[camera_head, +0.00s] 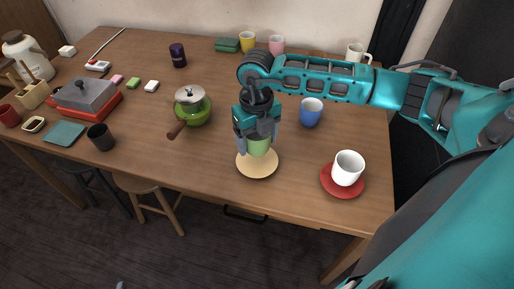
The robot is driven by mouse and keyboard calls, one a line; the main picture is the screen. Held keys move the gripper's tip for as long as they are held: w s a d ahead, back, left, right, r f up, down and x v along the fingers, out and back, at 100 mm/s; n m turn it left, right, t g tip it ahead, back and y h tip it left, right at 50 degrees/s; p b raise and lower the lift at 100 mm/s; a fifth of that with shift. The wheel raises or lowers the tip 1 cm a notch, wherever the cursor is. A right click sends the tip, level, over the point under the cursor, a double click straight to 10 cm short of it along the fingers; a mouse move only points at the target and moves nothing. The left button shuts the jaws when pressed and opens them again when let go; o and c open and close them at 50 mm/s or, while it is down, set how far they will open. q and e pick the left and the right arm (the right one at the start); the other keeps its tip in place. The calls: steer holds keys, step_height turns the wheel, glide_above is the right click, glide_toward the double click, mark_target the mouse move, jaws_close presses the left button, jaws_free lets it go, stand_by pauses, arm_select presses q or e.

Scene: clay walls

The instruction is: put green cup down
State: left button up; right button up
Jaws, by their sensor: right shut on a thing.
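The green cup (258,147) is in my right gripper (258,136), whose fingers are shut on it. The cup is upright, over a round cream saucer (257,170) near the table's front edge. Its upper part is hidden by the gripper. I cannot tell whether its base touches the saucer. My right arm reaches in from the right above the table. My left gripper is not in view.
A blue cup (311,112) stands to the right, and a white cup (348,167) sits on a red saucer (342,190). A green pot (193,112) with a brown handle is to the left. Yellow (248,41) and pink (277,44) cups stand at the back.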

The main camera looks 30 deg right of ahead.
mark_target(257, 147)
steer(key=shift+f, duration=1.85)
steer(key=shift+f+b, duration=0.15)
steer(key=shift+b, duration=0.15)
steer(key=o, duration=1.1)
steer(key=shift+r, duration=0.45)
step_height(257, 147, up, 12)
steer(key=shift+f+p, duration=0.25)
steer(key=shift+p, duration=0.3)
